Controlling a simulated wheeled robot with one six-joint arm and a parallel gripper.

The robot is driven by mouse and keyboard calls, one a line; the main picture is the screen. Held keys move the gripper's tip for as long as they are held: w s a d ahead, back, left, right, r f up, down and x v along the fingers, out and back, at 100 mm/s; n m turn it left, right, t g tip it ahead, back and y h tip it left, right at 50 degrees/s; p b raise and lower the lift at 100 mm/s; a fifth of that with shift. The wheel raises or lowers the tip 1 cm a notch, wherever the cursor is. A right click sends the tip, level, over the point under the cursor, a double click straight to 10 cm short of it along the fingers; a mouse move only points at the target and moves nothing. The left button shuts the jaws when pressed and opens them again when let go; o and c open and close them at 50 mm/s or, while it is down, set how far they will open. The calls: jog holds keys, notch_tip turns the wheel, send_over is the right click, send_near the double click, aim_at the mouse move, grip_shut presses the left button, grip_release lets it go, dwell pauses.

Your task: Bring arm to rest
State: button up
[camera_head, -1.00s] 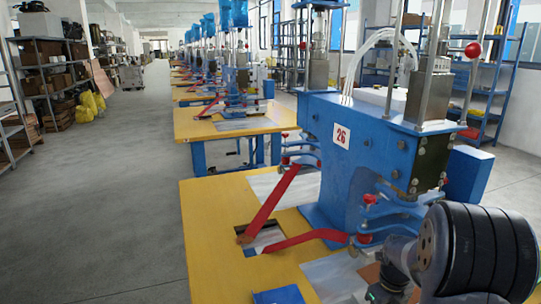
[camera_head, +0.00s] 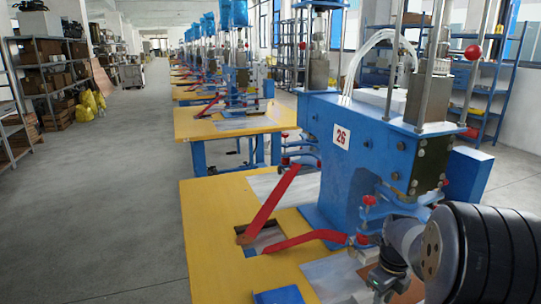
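My arm enters the head view at the lower right, with its black ribbed link and grey joint in front of the welding machine. The lower end of the arm, near the sheet on the table, is partly cut off by the bottom edge. The fingers of my gripper cannot be made out, so I cannot see whether it holds anything. The arm hangs over the right side of the yellow table (camera_head: 212,232), close beside the blue welding machine (camera_head: 343,178) marked 26.
Red handles (camera_head: 271,204) stick out over the table at the machine's front. A blue block (camera_head: 278,296) lies near the bottom edge. More tables and machines recede behind. Shelves (camera_head: 45,75) stand at the far left; the grey floor (camera_head: 110,200) left of the table is clear.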

jog(key=shift+w+a+f+n+p, duration=0.1)
jog(key=shift+a+f+n+p, duration=1.1)
jog(key=shift+n, duration=3.55)
jog(key=shift+s+a+f+n+p, duration=0.2)
jog(key=shift+a+n+p, duration=1.1)
jog(key=shift+a+n, duration=2.45)
jog(key=shift+w+a+f+n+p, duration=0.2)
jog(key=shift+a+f+n+p, duration=0.8)
jog(key=shift+n, duration=4.7)
jog(key=shift+a+r, duration=0.1)
jog(key=shift+r, duration=0.1)
